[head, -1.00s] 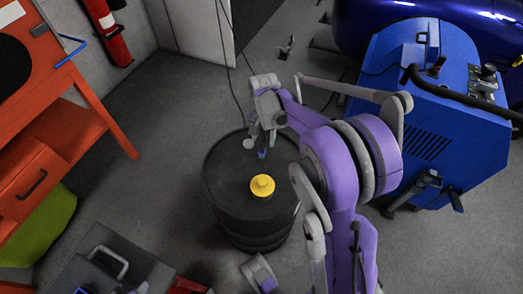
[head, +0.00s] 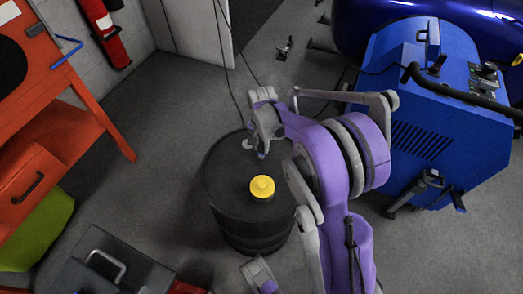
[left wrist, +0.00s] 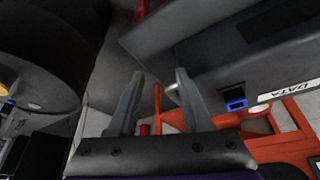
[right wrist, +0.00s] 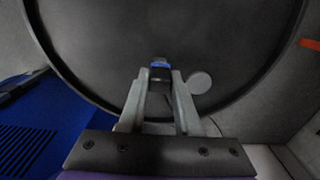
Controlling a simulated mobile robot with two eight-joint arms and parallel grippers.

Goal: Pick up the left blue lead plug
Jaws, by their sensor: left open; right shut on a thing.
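A blue-tipped lead plug with a dark body (right wrist: 159,72) is between the fingers of my right gripper (right wrist: 160,80), which is shut on it. In the head view my right gripper (head: 259,152) is above the far part of the black drum (head: 225,185); the plug is hardly visible there. My left gripper (left wrist: 159,74) is open, with nothing between its fingers. A blue connector (left wrist: 236,99) shows on the grey box marked DATA (left wrist: 225,50), right of the left fingers. I cannot tell which plug is the left one.
A yellow knob-shaped piece (head: 262,187) sits on the drum top, near the right gripper. A blue machine (head: 425,110) stands to the right and an orange bench (head: 75,110) to the left. A dark case with a handle (head: 105,262) is at lower left. Floor left of the drum is clear.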

